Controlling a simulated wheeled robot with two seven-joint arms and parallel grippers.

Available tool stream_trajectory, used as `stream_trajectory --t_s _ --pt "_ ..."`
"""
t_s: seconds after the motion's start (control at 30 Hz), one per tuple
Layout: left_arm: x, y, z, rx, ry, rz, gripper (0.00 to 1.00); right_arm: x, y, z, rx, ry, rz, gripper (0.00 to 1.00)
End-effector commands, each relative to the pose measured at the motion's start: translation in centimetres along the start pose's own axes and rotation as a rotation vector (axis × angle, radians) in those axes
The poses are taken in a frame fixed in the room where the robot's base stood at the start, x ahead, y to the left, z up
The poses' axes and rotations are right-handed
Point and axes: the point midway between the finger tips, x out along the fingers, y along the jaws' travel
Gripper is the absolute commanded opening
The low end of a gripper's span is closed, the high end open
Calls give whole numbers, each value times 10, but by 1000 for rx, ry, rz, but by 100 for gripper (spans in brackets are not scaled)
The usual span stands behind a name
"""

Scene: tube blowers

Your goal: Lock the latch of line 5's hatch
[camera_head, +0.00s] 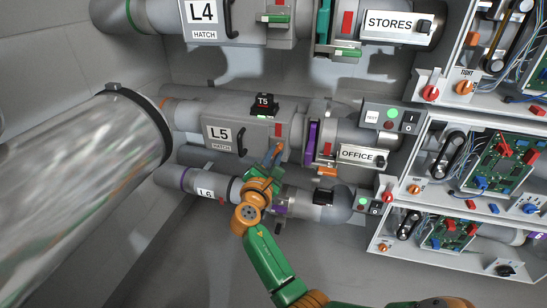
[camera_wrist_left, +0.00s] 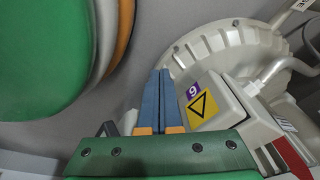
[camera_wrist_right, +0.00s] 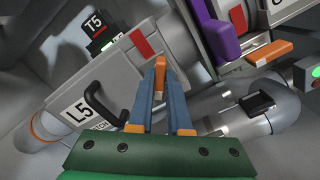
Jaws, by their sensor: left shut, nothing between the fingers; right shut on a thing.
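The line 5 hatch (camera_head: 239,127) is a grey panel with a black handle and an L5 label. It lies flat against its housing; its panel (camera_wrist_right: 92,92) also shows in the right wrist view. The orange latch lever (camera_wrist_right: 160,70) stands at the hatch's lower right edge, below a red square. My right gripper (camera_head: 272,160) is shut on this lever, with its blue fingertips (camera_wrist_right: 158,95) on both sides of it. The lever's base is partly hidden by the fingers. My left gripper (camera_wrist_left: 166,98) is shut and empty beside a grey housing, away from the hatch.
A black T5 device (camera_head: 264,105) sits on top of line 5. A purple slide (camera_head: 312,140) and an orange tab (camera_head: 327,172) are to the right, near the OFFICE sign (camera_head: 360,155). Line 6 (camera_head: 206,184) runs just below. Open electronics shelves (camera_head: 470,110) stand at the right.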

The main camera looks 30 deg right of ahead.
Motion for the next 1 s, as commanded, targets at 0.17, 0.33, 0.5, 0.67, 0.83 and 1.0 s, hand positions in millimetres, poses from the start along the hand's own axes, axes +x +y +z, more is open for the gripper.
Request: stream_trajectory --t_s 0.17,0.33,0.5,0.67,0.83,1.0 --pt "4 9 -5 -2 4 14 0 0 -2 -2 166 1 0 0" --pt "6 12 -13 -3 8 18 0 0 -4 -3 327 0 0 0" --pt "8 16 -20 -4 10 25 0 0 -4 -3 487 1 0 0" --pt "9 20 -28 -5 14 31 0 0 -5 -4 623 1 -1 0" --pt "9 24 -34 -7 16 38 0 0 -5 -4 744 1 0 0" --pt "8 26 -39 -8 17 43 0 0 -5 -3 833 1 0 0"
